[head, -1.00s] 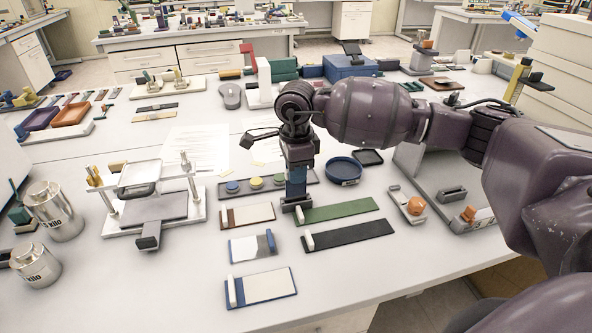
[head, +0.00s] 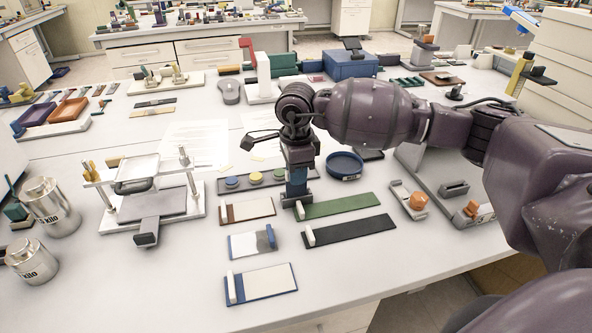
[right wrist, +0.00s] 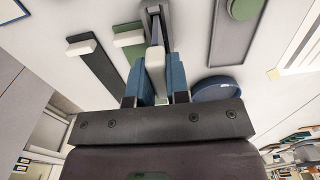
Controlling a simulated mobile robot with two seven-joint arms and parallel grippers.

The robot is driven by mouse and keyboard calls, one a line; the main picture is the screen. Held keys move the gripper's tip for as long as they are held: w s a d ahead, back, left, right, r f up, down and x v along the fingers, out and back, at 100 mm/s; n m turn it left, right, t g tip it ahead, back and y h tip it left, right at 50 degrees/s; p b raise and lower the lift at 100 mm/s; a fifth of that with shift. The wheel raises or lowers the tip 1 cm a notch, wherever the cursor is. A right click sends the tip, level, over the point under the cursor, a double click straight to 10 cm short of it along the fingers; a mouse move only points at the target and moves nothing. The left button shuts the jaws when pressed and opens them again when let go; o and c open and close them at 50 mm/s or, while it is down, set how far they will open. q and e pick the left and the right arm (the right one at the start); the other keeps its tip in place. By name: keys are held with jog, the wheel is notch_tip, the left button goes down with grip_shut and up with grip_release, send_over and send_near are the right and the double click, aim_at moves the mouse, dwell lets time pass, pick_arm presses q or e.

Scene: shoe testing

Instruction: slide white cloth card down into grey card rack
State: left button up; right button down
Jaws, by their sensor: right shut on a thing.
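My right gripper (head: 297,198) points straight down at the table, just behind the white tab of the green card. In the right wrist view its blue fingers (right wrist: 161,85) are shut on a white piece (right wrist: 155,62), which looks like the tab of the white cloth card. The rest of that card is hidden. A narrow dark grey piece (right wrist: 153,14) shows just past the fingertips and looks like the grey card rack; I cannot tell how deep the card sits in it. My left gripper is not in view.
A green card (head: 345,204) and a black card (head: 350,231) lie close by, with several other tabbed cards to the left and front. A strip with coloured discs (head: 218,186) and a blue round dish (head: 345,166) flank the gripper.

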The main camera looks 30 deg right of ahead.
jog(key=shift+f+b, duration=0.3)
jog(key=shift+f, duration=0.35)
jog(key=c, duration=1)
grip_release()
jog(key=shift+c, duration=0.2)
